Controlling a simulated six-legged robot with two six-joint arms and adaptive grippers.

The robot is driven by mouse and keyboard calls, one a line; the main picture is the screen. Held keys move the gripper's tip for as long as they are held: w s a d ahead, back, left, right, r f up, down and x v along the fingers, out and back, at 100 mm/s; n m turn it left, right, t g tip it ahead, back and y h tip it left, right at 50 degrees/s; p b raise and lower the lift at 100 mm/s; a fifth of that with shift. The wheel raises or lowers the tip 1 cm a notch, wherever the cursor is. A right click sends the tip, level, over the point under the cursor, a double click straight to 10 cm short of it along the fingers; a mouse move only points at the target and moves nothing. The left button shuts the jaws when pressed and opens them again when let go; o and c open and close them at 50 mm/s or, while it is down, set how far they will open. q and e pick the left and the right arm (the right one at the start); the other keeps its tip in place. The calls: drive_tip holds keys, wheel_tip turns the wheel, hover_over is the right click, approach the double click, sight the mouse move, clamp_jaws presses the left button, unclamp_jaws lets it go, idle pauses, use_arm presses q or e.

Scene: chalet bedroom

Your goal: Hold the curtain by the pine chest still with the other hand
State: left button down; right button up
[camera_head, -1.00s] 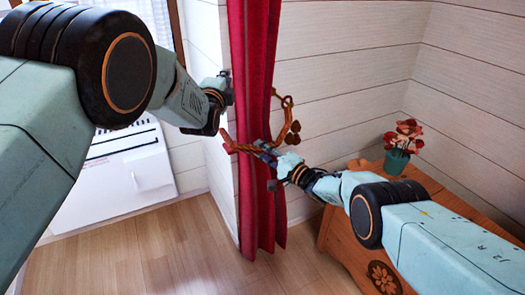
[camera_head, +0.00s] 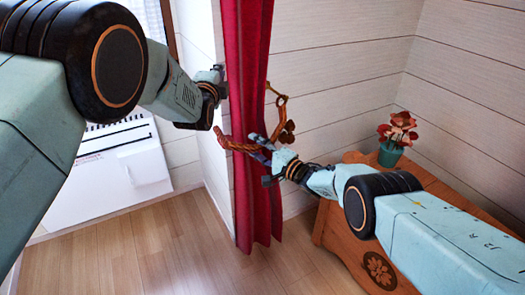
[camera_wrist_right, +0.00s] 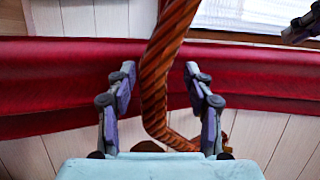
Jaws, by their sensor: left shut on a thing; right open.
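The red curtain (camera_head: 252,75) hangs in long folds beside the wall corner, left of the pine chest (camera_head: 335,225). My left gripper (camera_head: 219,90) is shut on the curtain's left edge, high up; its fingertips are partly hidden. A twisted orange-brown cord (camera_head: 236,146) crosses in front of the curtain and runs to a hook on the wall at right. My right gripper (camera_head: 258,157) is open in front of the curtain, lower down. In the right wrist view, the cord (camera_wrist_right: 157,85) passes between its spread fingers, with the curtain (camera_wrist_right: 60,85) behind.
A potted red flower (camera_head: 393,145) stands on the chest, behind my right arm. A white panel unit (camera_head: 110,175) is below the window at left. The wooden floor (camera_head: 150,255) in front is clear.

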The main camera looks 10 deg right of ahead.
use_arm(q)
drive_tip(key=shift+d, duration=0.45)
use_arm(e)
drive_tip(key=v, duration=1.2)
drive_tip(key=shift+s+a+r, duration=0.15)
drive_tip(key=shift+a+r, duration=0.05)
drive_tip(key=shift+r, duration=0.05)
use_arm(q)
drive_tip(key=shift+a, duration=0.1)
idle(0.8)
drive_tip(key=a, duration=0.1)
drive_tip(key=s+a+p, duration=0.1)
drive_tip(key=a, duration=0.2)
drive_tip(key=shift+s+a+f, duration=0.2)
drive_tip(key=shift+s+a, duration=0.05)
drive_tip(key=shift+a, duration=0.05)
use_arm(e)
drive_tip(key=shift+d+r, duration=0.15)
drive_tip(key=shift+r, duration=0.35)
use_arm(q)
drive_tip(key=shift+p, duration=0.3)
drive_tip(key=s+a+p, duration=0.1)
drive_tip(key=s+p, duration=0.2)
drive_tip(key=s, duration=0.5)
drive_tip(key=shift+s+a+p, duration=0.35)
drive_tip(key=shift+s+p, duration=0.05)
use_arm(e)
drive_tip(key=shift+r, duration=2)
